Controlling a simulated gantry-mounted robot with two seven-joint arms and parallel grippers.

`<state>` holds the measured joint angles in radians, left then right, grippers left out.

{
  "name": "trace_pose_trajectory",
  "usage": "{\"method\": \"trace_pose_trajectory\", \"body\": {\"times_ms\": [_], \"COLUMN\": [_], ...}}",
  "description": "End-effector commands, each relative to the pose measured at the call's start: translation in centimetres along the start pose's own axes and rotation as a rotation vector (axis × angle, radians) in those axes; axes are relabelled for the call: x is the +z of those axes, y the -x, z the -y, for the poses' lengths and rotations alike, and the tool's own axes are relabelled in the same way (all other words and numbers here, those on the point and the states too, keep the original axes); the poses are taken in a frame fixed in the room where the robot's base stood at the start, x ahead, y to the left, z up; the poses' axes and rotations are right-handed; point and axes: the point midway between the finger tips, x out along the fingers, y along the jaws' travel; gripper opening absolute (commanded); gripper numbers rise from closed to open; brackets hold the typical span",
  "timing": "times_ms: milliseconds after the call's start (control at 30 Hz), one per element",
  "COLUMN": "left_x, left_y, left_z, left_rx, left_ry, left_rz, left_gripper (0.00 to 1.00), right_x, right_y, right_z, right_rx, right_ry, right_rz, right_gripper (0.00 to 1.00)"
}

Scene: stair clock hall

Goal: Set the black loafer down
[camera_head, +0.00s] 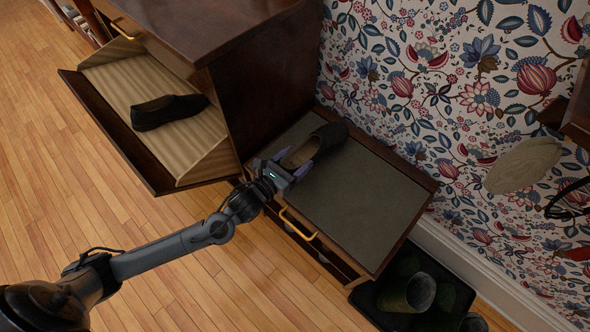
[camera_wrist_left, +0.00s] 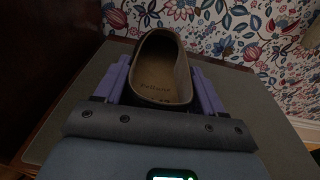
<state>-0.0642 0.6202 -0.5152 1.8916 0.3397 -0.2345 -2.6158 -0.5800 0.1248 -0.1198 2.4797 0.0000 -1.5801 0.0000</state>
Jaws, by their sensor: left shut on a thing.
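A black loafer (camera_head: 325,138) with a tan insole is at the far left part of the grey-topped bench (camera_head: 371,196) in the head view. My left gripper (camera_head: 302,163) is shut on it, with its fingers on either side of the heel end. The left wrist view shows the loafer's open heel and lettered insole (camera_wrist_left: 160,85) between the purple fingers. The loafer is over the grey top; I cannot tell whether its sole touches it. A second black loafer (camera_head: 168,111) lies in the open tilt-out drawer of the cabinet. My right gripper is not in view.
The dark wooden cabinet (camera_head: 262,85) rises directly left of the bench. Its open drawer front (camera_head: 112,132) juts out over the floor. A flowered wall (camera_head: 440,90) stands behind. A black tray with boots (camera_head: 409,292) is at the bench's right end. The bench's middle and right are clear.

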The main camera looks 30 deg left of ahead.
Motion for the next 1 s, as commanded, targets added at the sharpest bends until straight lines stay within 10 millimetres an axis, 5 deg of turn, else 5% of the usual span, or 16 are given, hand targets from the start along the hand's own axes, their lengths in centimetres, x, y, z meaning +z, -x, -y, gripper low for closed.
{"method": "trace_pose_trajectory", "body": {"times_ms": [400, 800, 833, 1000], "left_x": [-3.9, -4.0, -4.1, -4.1], "left_y": [-0.5, -0.5, -0.5, -0.5], "left_z": [-0.2, -0.2, -0.1, -0.1], "left_rx": [0.000, 0.000, 0.000, 0.000], "left_ry": [0.001, 0.000, 0.000, 0.000], "left_rz": [0.004, 0.004, 0.000, 0.000], "left_gripper": [0.01, 0.01, 0.72, 0.95], "right_x": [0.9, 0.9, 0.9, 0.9], "right_y": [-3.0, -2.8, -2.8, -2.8], "right_z": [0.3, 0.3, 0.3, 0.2], "right_rx": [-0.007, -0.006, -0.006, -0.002], "right_ry": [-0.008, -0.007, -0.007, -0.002], "right_rz": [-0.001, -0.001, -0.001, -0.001], "right_gripper": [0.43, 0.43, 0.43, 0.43]}}
